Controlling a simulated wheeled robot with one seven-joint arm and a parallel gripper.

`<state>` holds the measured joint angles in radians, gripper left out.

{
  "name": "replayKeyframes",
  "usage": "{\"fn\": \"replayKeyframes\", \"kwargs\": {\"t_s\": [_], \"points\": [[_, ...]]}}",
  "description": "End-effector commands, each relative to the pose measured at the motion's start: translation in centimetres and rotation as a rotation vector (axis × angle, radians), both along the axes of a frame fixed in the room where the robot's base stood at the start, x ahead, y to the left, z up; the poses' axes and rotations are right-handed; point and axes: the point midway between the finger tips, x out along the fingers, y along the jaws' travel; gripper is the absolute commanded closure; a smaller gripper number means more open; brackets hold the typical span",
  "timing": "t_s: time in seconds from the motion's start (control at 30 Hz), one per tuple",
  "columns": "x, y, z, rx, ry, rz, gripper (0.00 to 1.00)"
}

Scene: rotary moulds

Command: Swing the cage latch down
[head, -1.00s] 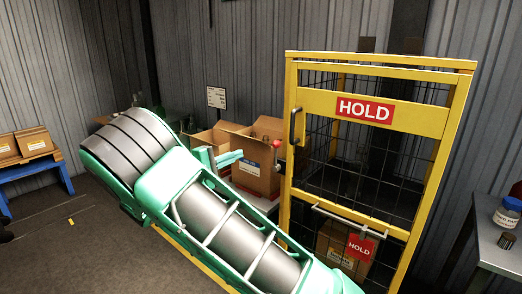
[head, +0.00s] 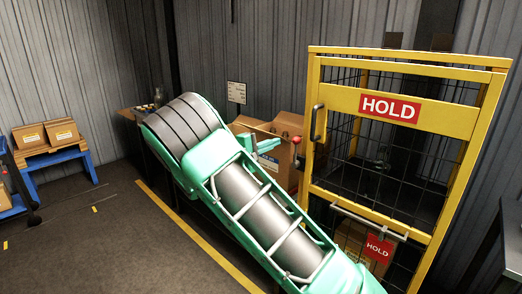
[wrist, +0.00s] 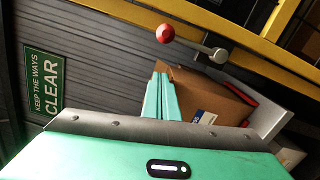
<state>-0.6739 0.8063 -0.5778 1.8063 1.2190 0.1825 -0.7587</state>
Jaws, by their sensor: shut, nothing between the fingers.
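The cage latch has a red ball knob (head: 296,139) beside the left post of the yellow cage (head: 340,103). In the wrist view the red knob (wrist: 165,33) sits on a short grey arm running to a round pivot (wrist: 217,54) on the yellow frame. Judged by the sideways sign there, the knob stands above its pivot, so the latch is up. My gripper (head: 274,145) is left of the knob and apart from it. In the wrist view my green fingers (wrist: 158,92) are together and empty, pointing towards the knob's side.
A dark door handle (head: 316,122) is close right of the knob. Cardboard boxes (head: 283,126) stand behind my gripper. A bench (head: 510,235) is at the right edge. Open floor (head: 110,235) lies to the left.

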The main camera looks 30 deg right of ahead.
Motion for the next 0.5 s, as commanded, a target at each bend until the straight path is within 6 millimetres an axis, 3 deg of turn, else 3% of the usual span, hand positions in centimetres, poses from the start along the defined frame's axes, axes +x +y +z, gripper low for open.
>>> {"fn": "replayKeyframes", "kwargs": {"t_s": [0.03, 0.2, 0.5], "points": [[0.2, -1.0, 0.0, -0.001, 0.0, -0.004, 1.0], [-2.0, -2.0, 0.5, 0.0, 0.001, -0.001, 1.0], [-3.2, -2.7, 0.8, 0.0, 0.0, 0.0, 1.0]]}}
